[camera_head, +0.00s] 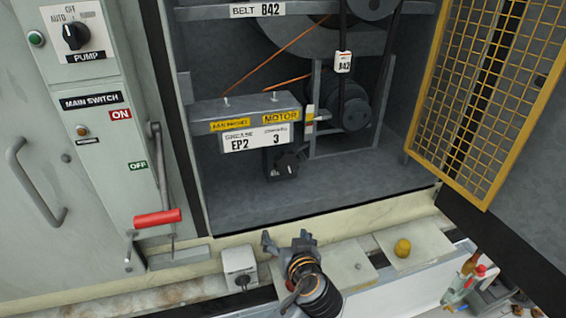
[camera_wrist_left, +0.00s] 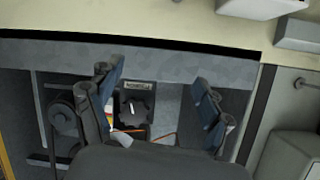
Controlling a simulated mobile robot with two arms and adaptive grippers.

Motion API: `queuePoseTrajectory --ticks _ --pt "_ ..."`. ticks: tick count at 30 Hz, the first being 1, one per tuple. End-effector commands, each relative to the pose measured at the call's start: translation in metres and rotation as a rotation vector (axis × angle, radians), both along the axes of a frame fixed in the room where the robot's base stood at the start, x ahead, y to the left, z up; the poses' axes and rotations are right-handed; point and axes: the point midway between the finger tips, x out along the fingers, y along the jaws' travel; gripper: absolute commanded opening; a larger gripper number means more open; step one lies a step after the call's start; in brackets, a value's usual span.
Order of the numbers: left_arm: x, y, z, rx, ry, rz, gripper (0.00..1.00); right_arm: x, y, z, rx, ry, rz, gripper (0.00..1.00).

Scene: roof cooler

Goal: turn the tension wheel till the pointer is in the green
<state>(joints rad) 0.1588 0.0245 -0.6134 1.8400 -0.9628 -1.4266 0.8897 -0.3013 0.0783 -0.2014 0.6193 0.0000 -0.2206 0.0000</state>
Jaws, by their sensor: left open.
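The tension wheel (camera_head: 287,163), a dark lobed knob, sits low in the open cabinet under the grey motor box. It also shows in the left wrist view (camera_wrist_left: 137,104), between the fingers, with a small label beside it. A small scale strip (camera_head: 309,114) with yellow and white stands at the box's right end; I cannot make out the pointer or any green. My left gripper (camera_head: 286,240) is open and empty in front of the cabinet sill, below and apart from the wheel. Its two fingers (camera_wrist_left: 155,88) show spread in the wrist view. My right gripper is not in view.
The yellow mesh guard (camera_head: 490,95) stands open at the right. The main switch's red handle (camera_head: 158,218) sticks out at the left. The cabinet floor (camera_head: 320,198) is clear before the wheel.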

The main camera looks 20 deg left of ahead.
Motion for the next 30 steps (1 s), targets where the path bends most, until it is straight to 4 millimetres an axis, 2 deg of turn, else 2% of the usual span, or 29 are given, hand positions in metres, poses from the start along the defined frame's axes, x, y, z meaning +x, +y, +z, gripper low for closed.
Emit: queuePoseTrajectory --ticks 1,4,6,9,16,24,30 --pt "0.014 -0.009 0.025 0.016 -0.094 0.012 0.79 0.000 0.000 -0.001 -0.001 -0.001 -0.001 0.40" --pt "0.030 -0.022 0.070 0.039 -0.268 0.036 0.79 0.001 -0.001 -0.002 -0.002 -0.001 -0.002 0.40" --pt "0.036 -0.029 0.092 0.049 -0.355 0.044 0.79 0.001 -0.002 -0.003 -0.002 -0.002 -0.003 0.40" --pt "0.039 -0.034 0.108 0.054 -0.420 0.048 0.79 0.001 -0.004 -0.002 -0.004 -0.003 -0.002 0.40" --pt "0.060 -0.020 0.114 0.058 -0.431 0.051 0.79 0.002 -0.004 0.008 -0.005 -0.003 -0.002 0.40" --pt "0.108 0.014 0.114 0.059 -0.430 0.052 0.79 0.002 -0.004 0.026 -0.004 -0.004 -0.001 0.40" --pt "0.137 0.032 0.112 0.058 -0.429 0.051 0.79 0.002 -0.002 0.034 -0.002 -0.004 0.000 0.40"
